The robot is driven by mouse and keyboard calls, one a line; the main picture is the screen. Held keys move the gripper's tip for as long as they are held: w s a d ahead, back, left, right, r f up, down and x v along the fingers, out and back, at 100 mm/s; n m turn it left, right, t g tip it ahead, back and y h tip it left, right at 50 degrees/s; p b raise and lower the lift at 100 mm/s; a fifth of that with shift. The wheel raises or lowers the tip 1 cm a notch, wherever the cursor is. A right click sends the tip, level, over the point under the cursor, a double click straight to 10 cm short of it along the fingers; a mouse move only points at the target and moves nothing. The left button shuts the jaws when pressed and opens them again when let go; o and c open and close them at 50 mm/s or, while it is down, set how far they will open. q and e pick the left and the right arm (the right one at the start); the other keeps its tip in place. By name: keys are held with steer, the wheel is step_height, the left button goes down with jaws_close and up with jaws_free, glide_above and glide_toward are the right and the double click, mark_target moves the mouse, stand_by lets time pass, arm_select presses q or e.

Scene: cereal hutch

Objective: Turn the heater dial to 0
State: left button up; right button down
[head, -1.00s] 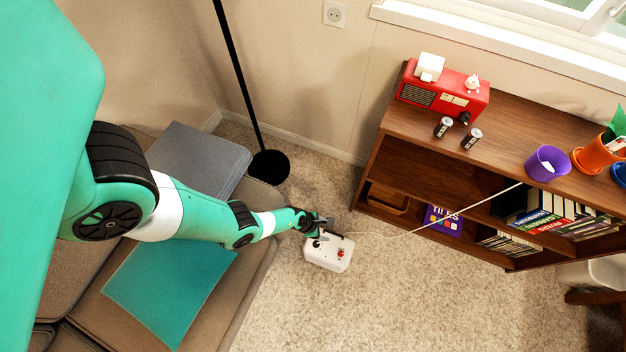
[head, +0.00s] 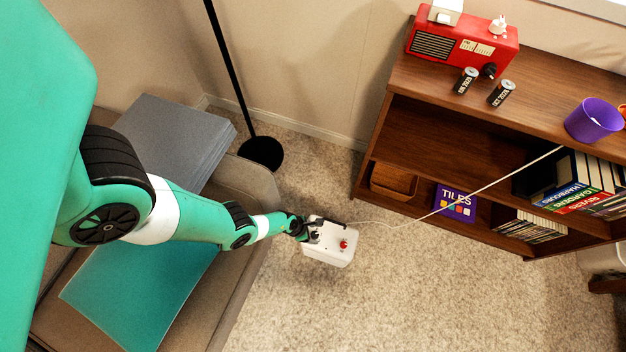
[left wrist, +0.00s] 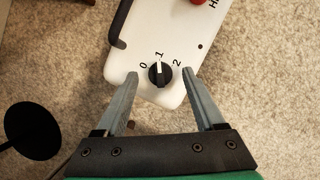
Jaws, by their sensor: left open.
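The white heater (head: 329,246) stands on the carpet, with a red knob on top and a dark handle along one edge. Its black dial (left wrist: 160,73) shows in the left wrist view, with the white pointer line toward the 1; the 0 is on the left and the 2 on the right. My left gripper (head: 312,236) is at the heater's dial end. In the left wrist view the left gripper (left wrist: 159,78) is open, one finger on each side of the dial with gaps between. My right gripper is not in view.
A thin pale cord (head: 450,208) runs from the heater toward the brown bookshelf (head: 440,121). A sofa (head: 247,190) lies under my left arm. A black lamp pole base (head: 261,153) stands behind the arm. Carpet right of the heater is clear.

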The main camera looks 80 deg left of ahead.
arm_select(q)
steer(key=shift+w+f, duration=0.2)
steer(key=shift+f, duration=0.15)
steer(key=shift+r, duration=0.1)
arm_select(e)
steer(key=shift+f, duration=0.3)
arm_select(q)
jaws_close()
